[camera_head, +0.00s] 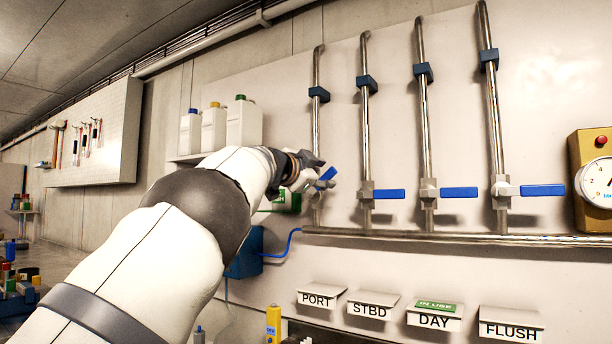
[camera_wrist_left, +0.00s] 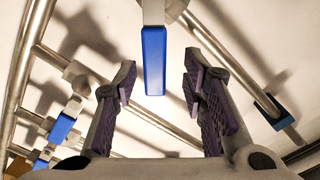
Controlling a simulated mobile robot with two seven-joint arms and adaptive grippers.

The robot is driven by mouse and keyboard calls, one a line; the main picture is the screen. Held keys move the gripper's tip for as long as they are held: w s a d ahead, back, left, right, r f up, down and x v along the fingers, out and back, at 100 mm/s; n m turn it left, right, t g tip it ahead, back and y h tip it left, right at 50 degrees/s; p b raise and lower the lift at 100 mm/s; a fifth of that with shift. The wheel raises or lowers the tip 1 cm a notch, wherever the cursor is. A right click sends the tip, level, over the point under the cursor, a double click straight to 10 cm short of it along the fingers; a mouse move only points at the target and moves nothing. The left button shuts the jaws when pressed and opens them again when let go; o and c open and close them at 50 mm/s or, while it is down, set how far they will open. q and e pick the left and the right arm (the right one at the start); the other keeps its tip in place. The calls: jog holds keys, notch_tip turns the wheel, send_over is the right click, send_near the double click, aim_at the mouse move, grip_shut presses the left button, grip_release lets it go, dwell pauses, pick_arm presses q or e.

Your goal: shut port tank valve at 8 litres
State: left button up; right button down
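The port valve, on the leftmost pipe, has a blue handle (camera_head: 328,173) that slants, partly hidden by my gripper. The other three blue handles stick out level to the right. My left gripper (camera_head: 308,174) is at the port handle. In the left wrist view, the blue handle (camera_wrist_left: 154,62) hangs between the fingers of my open left gripper (camera_wrist_left: 160,82), with a gap on both sides. The gauge (camera_head: 597,182) on a yellow box is cut off at the right edge; its reading is unclear. My right gripper is not in view.
Signs PORT (camera_head: 318,299), STBD (camera_head: 369,309), DAY (camera_head: 435,319) and FLUSH (camera_head: 511,327) hang below. A green IN USE tag (camera_head: 436,306) is on DAY. A horizontal pipe (camera_head: 450,237) runs under the valves. White bottles (camera_head: 243,122) stand on a shelf behind my arm.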

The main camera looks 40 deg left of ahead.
pick_arm(q)
jog(key=s+d, duration=0.1)
jog(key=s, duration=0.8)
jog(key=shift+s+d+f, duration=0.15)
jog(key=shift+d+f, duration=0.05)
jog(key=shift+f, duration=0.05)
dwell(6.8)
